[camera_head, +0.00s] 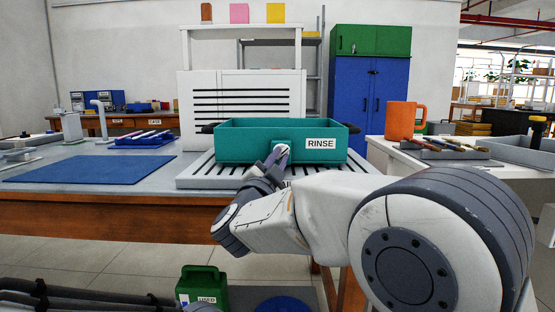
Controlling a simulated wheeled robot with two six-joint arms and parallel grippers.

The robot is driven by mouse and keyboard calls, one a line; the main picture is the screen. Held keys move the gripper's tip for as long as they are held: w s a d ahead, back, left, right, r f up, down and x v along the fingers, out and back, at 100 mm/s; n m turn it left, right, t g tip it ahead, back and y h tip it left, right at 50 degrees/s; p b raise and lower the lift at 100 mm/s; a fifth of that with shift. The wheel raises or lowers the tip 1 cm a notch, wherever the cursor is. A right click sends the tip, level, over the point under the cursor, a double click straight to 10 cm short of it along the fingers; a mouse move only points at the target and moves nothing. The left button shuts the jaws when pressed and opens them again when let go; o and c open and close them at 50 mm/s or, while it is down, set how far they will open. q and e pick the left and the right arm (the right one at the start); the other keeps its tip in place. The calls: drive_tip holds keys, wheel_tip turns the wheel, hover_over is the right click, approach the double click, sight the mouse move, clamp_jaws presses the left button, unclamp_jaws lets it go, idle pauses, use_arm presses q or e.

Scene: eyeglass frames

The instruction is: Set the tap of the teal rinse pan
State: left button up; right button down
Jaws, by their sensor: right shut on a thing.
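The teal rinse pan (235,142) sits on a slatted white rack (195,176) at the table's middle, with a white "RINSE" label on its front. Its tap is at the front wall, left of the label, and is mostly hidden by my right gripper (278,153). My right arm reaches in from the lower right. The right gripper is shut on the tap, touching the pan's front.
A blue mat (90,169) lies on the table to the left, beside a blue tray (143,140) of tools. An orange mug (400,120) and a grey tray (440,152) stand on the right table. A green "USED" container (203,283) is on the floor below.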

drive_tip(key=c, duration=0.9)
unclamp_jaws()
drive_tip(key=shift+o, duration=0.2)
drive_tip(key=b+v, duration=0.3)
drive_tip(key=v, duration=0.7)
drive_tip(key=shift+s+b, duration=0.25)
drive_tip(key=shift+b, duration=0.05)
drive_tip(key=shift+f, duration=0.15)
